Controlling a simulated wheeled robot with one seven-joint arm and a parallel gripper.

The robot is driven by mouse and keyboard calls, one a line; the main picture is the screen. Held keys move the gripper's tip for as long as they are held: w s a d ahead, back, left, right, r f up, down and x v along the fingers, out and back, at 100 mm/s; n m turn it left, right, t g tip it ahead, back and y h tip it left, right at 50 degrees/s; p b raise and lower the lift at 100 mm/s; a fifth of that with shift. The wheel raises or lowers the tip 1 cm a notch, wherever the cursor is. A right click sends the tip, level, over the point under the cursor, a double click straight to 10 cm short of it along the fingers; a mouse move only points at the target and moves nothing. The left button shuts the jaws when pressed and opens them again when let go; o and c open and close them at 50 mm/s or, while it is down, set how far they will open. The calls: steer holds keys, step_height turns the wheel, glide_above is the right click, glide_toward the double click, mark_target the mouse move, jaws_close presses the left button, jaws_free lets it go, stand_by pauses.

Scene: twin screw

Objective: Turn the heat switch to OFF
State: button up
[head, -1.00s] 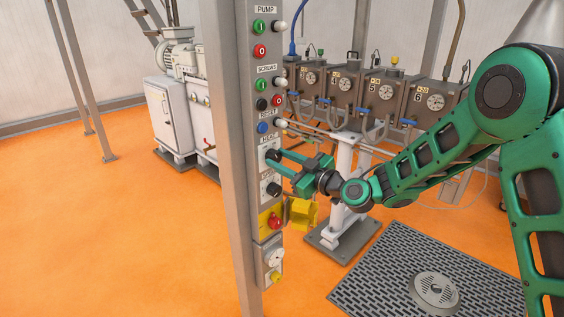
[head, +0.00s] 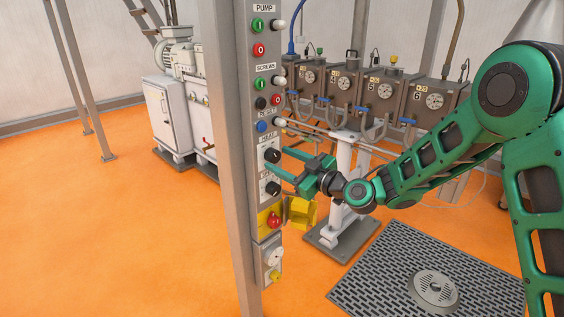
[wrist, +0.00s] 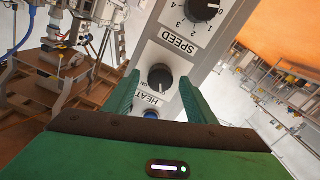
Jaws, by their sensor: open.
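The heat switch is a black round knob (head: 272,155) under the HEAT label on the grey control panel. In the wrist view the heat knob (wrist: 159,77) shows between my fingertips, with small marks beside it too blurred to read surely. My gripper (head: 275,160) is open at the panel face, one finger on each side of the knob. In the wrist view my gripper (wrist: 158,80) has a gap between each finger and the knob. I cannot tell the knob's exact setting.
The black SPEED knob (wrist: 203,10) is close to the heat knob. The blue reset button (head: 262,127) is just above, and the red emergency button (head: 274,221) on yellow is below. A yellow box (head: 301,212) sticks out beside the panel.

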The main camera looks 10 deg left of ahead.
steer(key=v, duration=1)
steer(key=shift+d+f, duration=0.1)
